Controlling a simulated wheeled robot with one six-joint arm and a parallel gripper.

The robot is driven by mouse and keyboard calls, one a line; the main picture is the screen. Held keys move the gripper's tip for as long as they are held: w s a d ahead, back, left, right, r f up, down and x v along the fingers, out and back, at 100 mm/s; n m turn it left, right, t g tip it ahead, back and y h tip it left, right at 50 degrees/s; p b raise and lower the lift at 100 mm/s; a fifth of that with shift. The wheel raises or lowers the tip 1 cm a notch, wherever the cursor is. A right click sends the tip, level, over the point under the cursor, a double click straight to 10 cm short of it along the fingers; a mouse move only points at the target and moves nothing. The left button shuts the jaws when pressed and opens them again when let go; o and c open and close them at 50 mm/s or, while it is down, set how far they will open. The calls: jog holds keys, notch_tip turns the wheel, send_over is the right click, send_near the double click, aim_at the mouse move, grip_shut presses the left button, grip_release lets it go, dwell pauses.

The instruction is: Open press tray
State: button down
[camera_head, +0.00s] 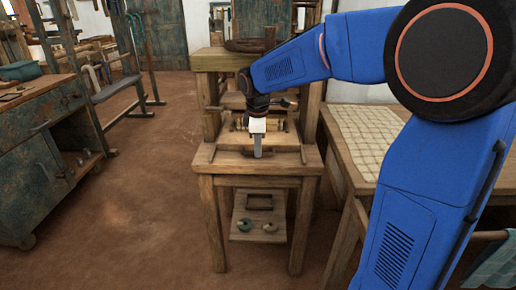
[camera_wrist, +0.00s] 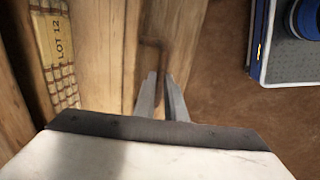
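The wooden press (camera_head: 258,168) stands in the middle of the head view. Its tray (camera_head: 285,139) lies between the posts, with pale rolled pieces on it. A dark bent handle (camera_wrist: 152,43) shows on the wood near the tray's edge in the wrist view; its right end shows in the head view (camera_head: 303,155). My gripper (camera_head: 258,153) points down at the tray's front edge. In the wrist view my two fingers (camera_wrist: 160,75) stand a little apart, with the handle bar appearing to run between them. Whether they touch it cannot be told.
A "LOT 12" label (camera_wrist: 65,42) lies beside woven or bundled pieces. A table with a checked cloth (camera_head: 368,138) is close on the right. A worn workbench (camera_head: 40,150) stands left. Brown floor (camera_head: 140,200) is clear between bench and press. A low shelf (camera_head: 262,226) holds small curved items.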

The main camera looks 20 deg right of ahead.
jog(key=shift+s, duration=0.1)
jog(key=s+a, duration=0.3)
jog(key=s, duration=0.8)
jog(key=s+a, duration=0.4)
jog(key=s, duration=0.7)
jog(key=shift+s+a, duration=0.2)
jog(key=c, duration=1.8)
grip_release()
jog(key=s+r, duration=0.1)
jog(key=r, duration=0.4)
jog(key=s+r, duration=0.1)
jog(key=r, duration=0.5)
jog(key=s+a+r, duration=0.1)
jog(key=r, duration=0.5)
